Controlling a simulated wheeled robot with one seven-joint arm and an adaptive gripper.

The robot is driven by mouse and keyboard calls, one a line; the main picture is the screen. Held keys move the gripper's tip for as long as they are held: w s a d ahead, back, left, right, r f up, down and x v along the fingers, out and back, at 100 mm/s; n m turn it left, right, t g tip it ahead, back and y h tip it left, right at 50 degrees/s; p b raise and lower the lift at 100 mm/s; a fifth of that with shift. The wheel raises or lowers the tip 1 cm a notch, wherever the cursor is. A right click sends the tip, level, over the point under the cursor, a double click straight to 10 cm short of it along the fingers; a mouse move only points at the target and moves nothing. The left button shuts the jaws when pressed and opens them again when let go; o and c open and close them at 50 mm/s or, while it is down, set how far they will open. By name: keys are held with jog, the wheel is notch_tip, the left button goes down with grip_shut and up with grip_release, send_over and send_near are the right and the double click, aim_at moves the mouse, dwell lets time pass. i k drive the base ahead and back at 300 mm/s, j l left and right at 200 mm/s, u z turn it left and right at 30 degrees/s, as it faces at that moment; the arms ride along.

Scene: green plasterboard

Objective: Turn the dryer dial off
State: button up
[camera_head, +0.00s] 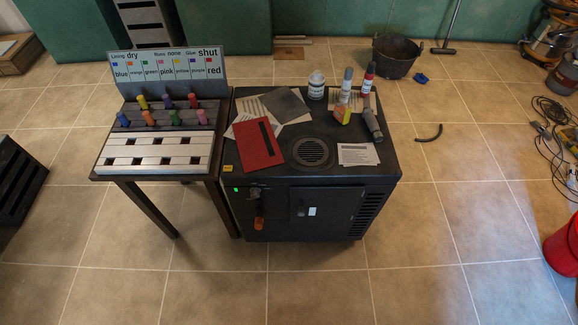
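The black cabinet (390,165) with a round vent (313,152) on its top stands in the middle of the camera_head view; it looks like the dryer. A small green light or mark (236,189) shows at the upper left of its front. A dark knob-like part (254,192) sits to the right of that mark, and an orange-ended part (258,223) is below it. A dark knob or handle (300,210) is on the front door beside a white tag (312,212). I cannot tell which part is the dial or how it is set. My gripper is not in view.
A red folder (258,146), papers, a jar (316,86) and several bottles lie or stand on the cabinet top. A table (150,168) with colored pegs and a sign adjoins it on the left. A red bucket (566,250) stands at right. The floor in front is clear.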

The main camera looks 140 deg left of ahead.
aim_at(255, 191)
jog(key=u, duration=4.2)
